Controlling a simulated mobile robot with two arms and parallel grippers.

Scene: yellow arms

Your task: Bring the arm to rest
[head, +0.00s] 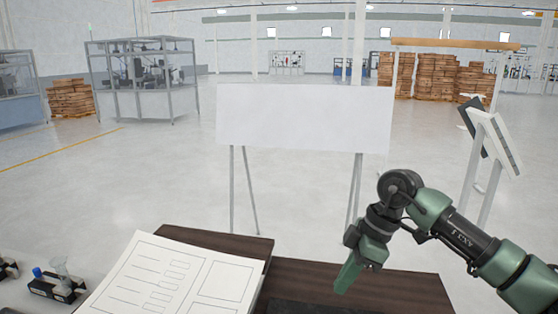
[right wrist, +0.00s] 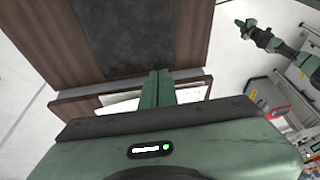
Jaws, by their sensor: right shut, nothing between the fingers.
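My right arm comes in from the right in the head view, green and dark grey. Its gripper (head: 347,280) points down over the dark brown table (head: 405,288), above its surface. The two green fingers are together with nothing between them. In the right wrist view the same fingers (right wrist: 156,88) lie side by side, shut and empty, in front of the brown table and its dark mat (right wrist: 120,38). Another green arm (right wrist: 268,42) shows small at the upper right of the right wrist view; it looks like my left arm. Its finger state is too small to tell. The head view does not show it.
A printed paper sheet (head: 175,277) lies at the table's left part. A small dark holder with vials (head: 58,284) stands further left. A white board on legs (head: 305,118) stands beyond the table. A tilted panel on a stand (head: 492,140) is at the right.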

